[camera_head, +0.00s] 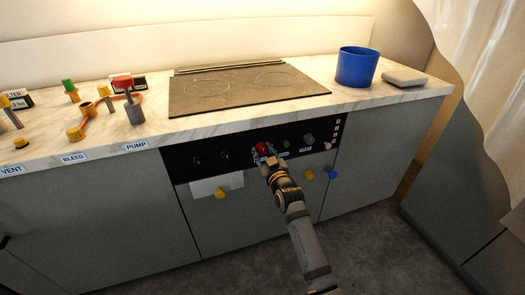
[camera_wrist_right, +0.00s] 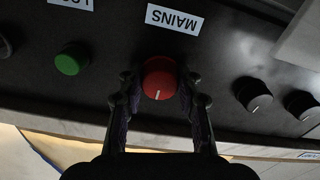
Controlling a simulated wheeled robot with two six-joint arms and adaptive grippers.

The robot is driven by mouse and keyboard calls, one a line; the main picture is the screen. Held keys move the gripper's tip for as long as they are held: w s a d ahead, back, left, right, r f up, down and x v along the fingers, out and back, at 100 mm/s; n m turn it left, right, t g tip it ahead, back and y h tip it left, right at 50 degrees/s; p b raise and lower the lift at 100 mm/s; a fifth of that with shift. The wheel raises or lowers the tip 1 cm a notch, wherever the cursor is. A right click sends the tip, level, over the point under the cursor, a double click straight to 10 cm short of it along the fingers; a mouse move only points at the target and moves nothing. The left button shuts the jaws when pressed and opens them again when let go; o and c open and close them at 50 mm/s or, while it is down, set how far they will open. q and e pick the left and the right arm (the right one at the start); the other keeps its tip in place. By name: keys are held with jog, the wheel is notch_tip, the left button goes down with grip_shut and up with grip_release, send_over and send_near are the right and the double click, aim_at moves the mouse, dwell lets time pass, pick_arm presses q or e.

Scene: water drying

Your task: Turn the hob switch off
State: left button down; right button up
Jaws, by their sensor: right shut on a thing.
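The black control panel (camera_head: 240,153) is set in the cabinet front below the hob (camera_head: 240,88). A red round knob (camera_head: 262,148) sits near its middle. The wrist view shows this red knob (camera_wrist_right: 159,78) with a white pointer mark beside an upside-down label reading MAINS (camera_wrist_right: 174,19). My right gripper (camera_head: 268,159) reaches it from below, and in the wrist view its two fingers (camera_wrist_right: 160,88) close on both sides of the knob. I cannot tell which knob is named the hob switch. My left gripper is not in view.
A green knob (camera_wrist_right: 72,60) and black knobs (camera_wrist_right: 253,93) flank the red one. Yellow (camera_head: 221,193) and blue (camera_head: 332,174) knobs sit lower on the cabinet. On the counter are a blue pot (camera_head: 357,68), a grey block (camera_head: 404,77) and valves (camera_head: 134,112) at the left.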

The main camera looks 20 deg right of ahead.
jog(key=m+p, duration=0.6)
jog(key=m, duration=0.1)
jog(key=shift+r, duration=0.15)
jog(key=shift+m+p, duration=0.4)
jog(key=shift+m, duration=0.7)
jog(key=m+p, duration=0.1)
jog(key=m, duration=0.2)
jog(key=shift+m, duration=0.3)
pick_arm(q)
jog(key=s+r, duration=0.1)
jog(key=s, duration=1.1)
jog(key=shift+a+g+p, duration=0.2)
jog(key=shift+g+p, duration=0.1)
pick_arm(e)
jog(key=m, duration=0.4)
jog(key=shift+f+m, duration=0.2)
jog(key=shift+m, duration=0.2)
jog(key=o, duration=1.2)
jog(key=shift+c, duration=0.2)
